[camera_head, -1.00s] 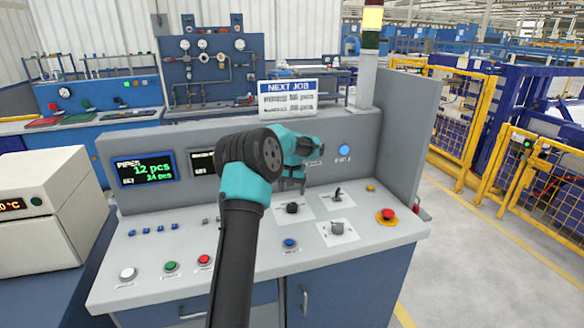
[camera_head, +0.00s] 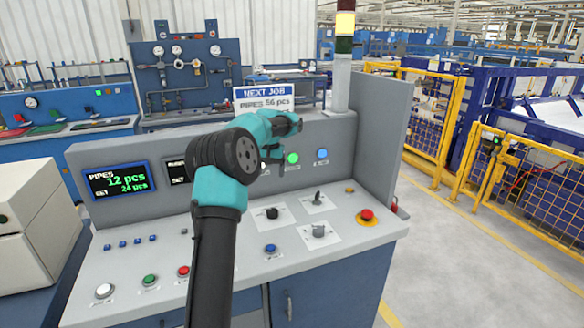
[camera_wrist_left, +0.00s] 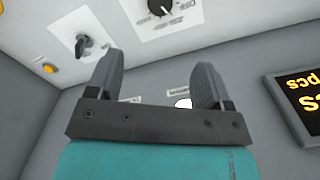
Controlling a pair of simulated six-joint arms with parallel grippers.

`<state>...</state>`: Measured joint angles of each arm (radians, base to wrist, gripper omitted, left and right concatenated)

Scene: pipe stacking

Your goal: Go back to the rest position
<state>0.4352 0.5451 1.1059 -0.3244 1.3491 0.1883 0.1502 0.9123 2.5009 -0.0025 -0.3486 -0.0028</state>
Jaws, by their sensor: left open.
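My left arm, black and teal, rises from the bottom of the head view in front of a grey control console (camera_head: 345,235). Its wrist is raised near the console's upright back panel, below the "NEXT JOB" sign (camera_head: 263,100). The left gripper's fingers are hard to make out there. In the left wrist view, the left gripper (camera_wrist_left: 156,82) has its two dark fingers wide apart. Nothing is between them; console surface shows beyond. My right gripper is not in view.
The console carries a red emergency button (camera_head: 367,215), a black selector switch (camera_head: 317,197), a green light (camera_head: 292,158) and a pipe-count display (camera_head: 120,180). A white box-shaped unit (camera_head: 32,220) stands at left. Yellow fencing (camera_head: 434,118) and open floor lie to the right.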

